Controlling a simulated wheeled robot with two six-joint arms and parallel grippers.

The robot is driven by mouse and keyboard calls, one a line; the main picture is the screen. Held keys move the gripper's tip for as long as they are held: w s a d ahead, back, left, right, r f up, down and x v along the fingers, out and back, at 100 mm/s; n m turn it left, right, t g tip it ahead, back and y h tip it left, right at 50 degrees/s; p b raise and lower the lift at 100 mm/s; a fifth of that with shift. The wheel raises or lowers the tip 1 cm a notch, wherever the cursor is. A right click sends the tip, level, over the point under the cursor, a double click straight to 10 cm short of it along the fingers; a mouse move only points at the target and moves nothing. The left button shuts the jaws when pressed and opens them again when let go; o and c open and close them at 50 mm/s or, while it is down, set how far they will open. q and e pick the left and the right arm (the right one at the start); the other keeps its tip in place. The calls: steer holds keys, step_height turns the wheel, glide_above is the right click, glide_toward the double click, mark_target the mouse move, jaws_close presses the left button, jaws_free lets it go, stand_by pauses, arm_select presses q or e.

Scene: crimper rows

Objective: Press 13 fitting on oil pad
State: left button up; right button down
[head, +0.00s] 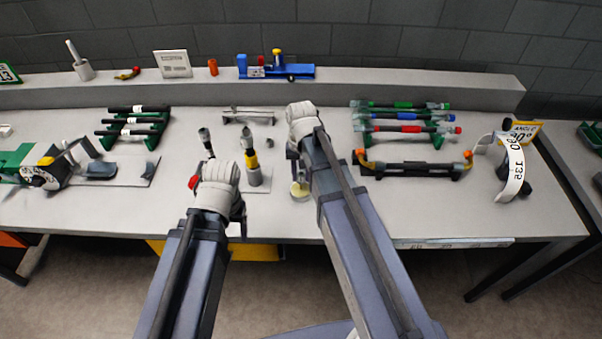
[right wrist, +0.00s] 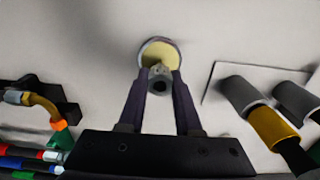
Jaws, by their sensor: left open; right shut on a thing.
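My right gripper (right wrist: 158,88) is shut on a small grey metal fitting (right wrist: 159,80) with a dark bore. The fitting is in front of a round, pale yellow oil pad (right wrist: 158,52) in the right wrist view. I cannot tell whether they touch. In the head view the oil pad (head: 300,191) is near the table's front edge, just below my right gripper (head: 294,152), whose fingers are mostly hidden by its wrist. My left gripper (head: 240,218) is open over the front of the table, left of the pad. Its fingers are mostly hidden by its own wrist.
Two upright tools, one with a yellow band (head: 250,158), stand on a plate left of the pad. Racks of hoses (head: 405,128) stand right and left. A green machine (head: 38,167) is far left, an angle gauge (head: 513,165) far right. A shelf runs behind.

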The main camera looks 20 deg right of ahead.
steer(key=shift+r+p, duration=3.25)
steer(key=shift+r, duration=0.2)
steer(key=shift+f, duration=0.1)
